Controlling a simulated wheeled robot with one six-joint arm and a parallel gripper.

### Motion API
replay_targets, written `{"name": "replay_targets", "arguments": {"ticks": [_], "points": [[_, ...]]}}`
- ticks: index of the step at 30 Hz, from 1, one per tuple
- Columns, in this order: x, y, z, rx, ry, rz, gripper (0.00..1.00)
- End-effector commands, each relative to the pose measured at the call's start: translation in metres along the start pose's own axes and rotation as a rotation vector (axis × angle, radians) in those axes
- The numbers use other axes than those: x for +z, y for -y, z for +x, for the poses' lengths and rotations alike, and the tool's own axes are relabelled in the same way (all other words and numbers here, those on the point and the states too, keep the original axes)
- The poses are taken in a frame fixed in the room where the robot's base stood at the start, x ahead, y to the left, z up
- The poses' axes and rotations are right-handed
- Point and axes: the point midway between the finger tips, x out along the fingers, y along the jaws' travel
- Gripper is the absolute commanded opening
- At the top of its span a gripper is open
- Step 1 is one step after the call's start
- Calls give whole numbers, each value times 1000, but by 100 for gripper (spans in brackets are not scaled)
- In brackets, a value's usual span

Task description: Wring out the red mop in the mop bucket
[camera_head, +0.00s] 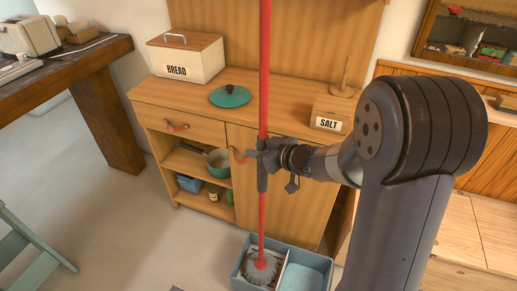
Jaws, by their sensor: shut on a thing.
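The red mop (264,90) stands nearly upright, its long red handle running out of the top of the frame. Its grey head (260,268) is inside the left compartment of the blue mop bucket (236,268) at the bottom of the view. My gripper (262,170) is shut on the red handle, some way above the bucket. The bucket's right compartment (303,278) shows as a light blue surface. The lower edge of the bucket is cut off by the frame, and I cannot tell how hard the mop head presses on the bottom.
A wooden cabinet (285,200) stands right behind the bucket, with leather pulls, a bread box (186,60), a teal lid (230,96) and a salt box (331,115) on top. A pot (218,162) sits on its shelf. The floor (150,240) on the left is mostly clear.

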Motion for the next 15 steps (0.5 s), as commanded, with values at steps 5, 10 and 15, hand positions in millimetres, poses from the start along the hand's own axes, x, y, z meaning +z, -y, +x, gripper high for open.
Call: {"name": "replay_targets", "arguments": {"ticks": [5, 10, 15], "points": [[5, 0, 2, 0, -2, 0, 0], [6, 0, 2, 0, 1, 0, 0], [9, 0, 3, 0, 4, 2, 0]]}}
